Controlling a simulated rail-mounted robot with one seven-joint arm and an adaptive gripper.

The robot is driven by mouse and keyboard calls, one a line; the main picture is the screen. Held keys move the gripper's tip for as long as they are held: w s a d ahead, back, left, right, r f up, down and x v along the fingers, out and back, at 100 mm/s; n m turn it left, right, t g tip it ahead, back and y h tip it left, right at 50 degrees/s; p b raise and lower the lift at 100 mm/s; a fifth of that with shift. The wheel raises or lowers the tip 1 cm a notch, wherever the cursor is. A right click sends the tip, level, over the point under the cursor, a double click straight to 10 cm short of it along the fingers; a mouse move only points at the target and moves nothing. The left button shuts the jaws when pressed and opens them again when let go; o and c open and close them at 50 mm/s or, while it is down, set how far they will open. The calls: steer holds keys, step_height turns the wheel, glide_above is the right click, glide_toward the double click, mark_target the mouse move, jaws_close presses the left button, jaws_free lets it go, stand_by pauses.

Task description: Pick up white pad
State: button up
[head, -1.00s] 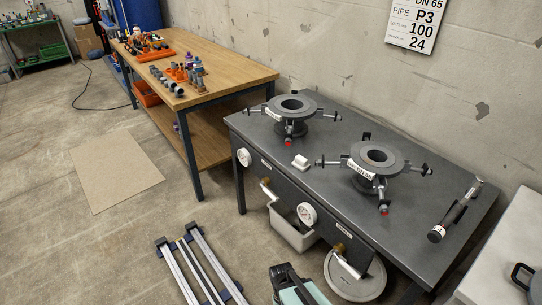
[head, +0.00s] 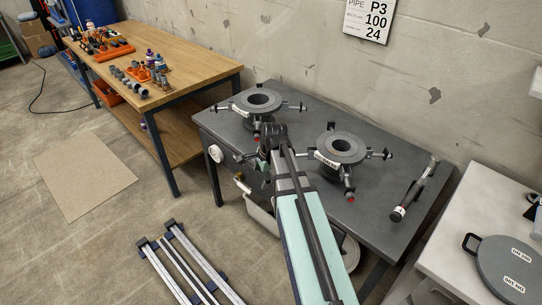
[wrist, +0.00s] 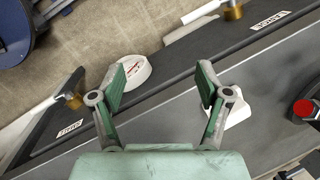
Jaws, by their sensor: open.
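The white pad (wrist: 238,110) lies on the dark grey bench top (wrist: 170,120) in the wrist view, partly hidden behind the right finger. In the head view my arm hides it, between the two flanged pipe pieces. My gripper (wrist: 161,72) is open and empty, its green-padded fingers wide apart above the bench's front edge. The pad is beside and beyond the right finger, not between the fingertips. In the head view my gripper (head: 268,148) hangs over the front of the bench, its fingers hard to make out.
Flanged pieces with clamps stand left (head: 257,102) and right (head: 340,148) on the bench. A black-handled tool (head: 414,190) lies at the bench's right end. A round gauge (wrist: 134,71) is on the front panel, near the left finger. A grey tub (head: 260,205) is below.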

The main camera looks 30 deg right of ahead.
steer(key=w+d+r+m+t, duration=0.2)
steer(key=w+d+r+m, duration=0.2)
steer(key=d+r+m, duration=0.95)
steer(key=shift+n, duration=0.65)
steer(key=a+x, duration=0.1)
steer(key=x, duration=0.2)
steer(key=p+x, duration=0.1)
steer(key=x, duration=0.3)
steer(key=a+x, duration=0.1)
steer(key=x, duration=0.3)
steer(key=shift+a, duration=0.35)
steer(key=shift+p+x, duration=0.7)
steer(key=shift+x, duration=1.8)
steer(key=c, duration=1.2)
